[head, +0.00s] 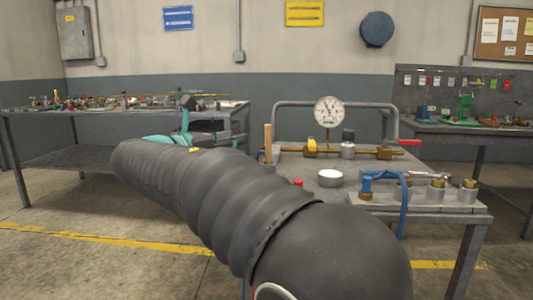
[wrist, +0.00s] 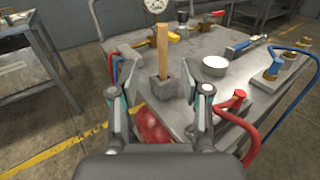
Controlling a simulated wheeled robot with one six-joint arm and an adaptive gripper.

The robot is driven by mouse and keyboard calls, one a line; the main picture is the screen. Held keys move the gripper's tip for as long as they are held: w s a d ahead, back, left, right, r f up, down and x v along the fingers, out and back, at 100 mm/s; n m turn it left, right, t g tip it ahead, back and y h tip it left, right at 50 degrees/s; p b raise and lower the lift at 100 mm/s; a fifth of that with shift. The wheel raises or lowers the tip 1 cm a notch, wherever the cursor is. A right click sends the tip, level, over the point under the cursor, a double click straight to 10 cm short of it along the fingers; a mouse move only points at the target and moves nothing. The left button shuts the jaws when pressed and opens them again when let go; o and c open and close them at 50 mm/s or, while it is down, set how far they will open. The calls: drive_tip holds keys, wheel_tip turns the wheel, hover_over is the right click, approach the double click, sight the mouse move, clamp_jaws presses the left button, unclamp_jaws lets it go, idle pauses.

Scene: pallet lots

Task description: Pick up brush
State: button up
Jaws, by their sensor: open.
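A wooden handle, apparently the brush (wrist: 164,50), stands upright in a small grey block holder (wrist: 163,91) near the edge of a grey metal worktable (wrist: 124,42). Its lower end is hidden inside the holder, so I see no bristles. The handle also shows in the head view (head: 268,137), partly behind my arm. My gripper (wrist: 158,92) is open and empty in the wrist view. Its two fingers frame the holder and handle from the near side, one left and one right. In the head view my arm hides most of the gripper.
A white round dish (wrist: 215,66) stands right of the holder. A red-handled hose (wrist: 237,99) and a blue hose (head: 404,208) lie at the right. A gauge (head: 329,111) with brass pipework stands behind. Another cluttered bench (head: 60,113) is at the left.

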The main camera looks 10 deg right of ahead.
sight(266, 131)
drive_tip(key=shift+x, duration=6.6)
drive_tip(key=shift+s+f, duration=0.1)
drive_tip(key=shift+s, duration=0.05)
clamp_jaws()
